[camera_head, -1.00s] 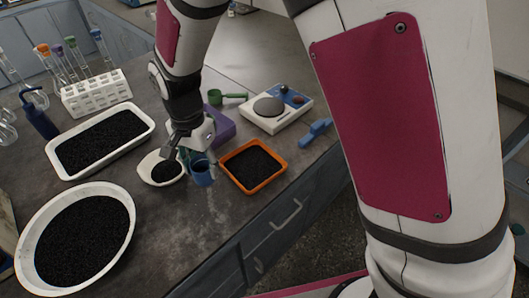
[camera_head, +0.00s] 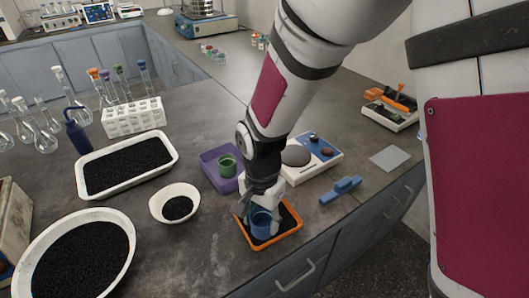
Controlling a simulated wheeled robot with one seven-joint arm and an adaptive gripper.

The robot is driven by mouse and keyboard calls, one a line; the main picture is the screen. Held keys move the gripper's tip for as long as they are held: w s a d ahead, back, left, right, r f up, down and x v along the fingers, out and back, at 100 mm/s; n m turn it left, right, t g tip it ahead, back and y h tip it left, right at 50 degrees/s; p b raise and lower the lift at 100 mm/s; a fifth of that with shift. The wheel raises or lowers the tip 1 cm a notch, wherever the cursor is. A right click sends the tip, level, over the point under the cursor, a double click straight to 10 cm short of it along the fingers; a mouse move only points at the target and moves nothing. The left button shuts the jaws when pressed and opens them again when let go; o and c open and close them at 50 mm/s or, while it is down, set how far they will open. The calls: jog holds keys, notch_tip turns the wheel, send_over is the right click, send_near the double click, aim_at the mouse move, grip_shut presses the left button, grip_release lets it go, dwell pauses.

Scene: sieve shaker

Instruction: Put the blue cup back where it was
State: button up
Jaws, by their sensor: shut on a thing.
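The blue cup (camera_head: 262,224) is between the fingers of my gripper (camera_head: 262,208), which is shut on it. The cup is upright and lies over the orange tray (camera_head: 283,242). I cannot tell whether its base touches the tray. Black granules show in the tray beside the cup, and my fingers and the cup hide part of the tray.
Left of the cup stands a white bowl (camera_head: 161,214) with some black granules. Behind are a purple tray (camera_head: 208,160) with a green cup (camera_head: 228,166), and a balance (camera_head: 322,158). A blue tool (camera_head: 341,190) lies to the right. Bare table lies at the front.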

jog(key=w, duration=0.6)
jog(key=shift+w+f, duration=0.35)
jog(key=shift+f, duration=1.7)
jog(key=shift+f, duration=0.15)
jog(key=o, duration=1.2)
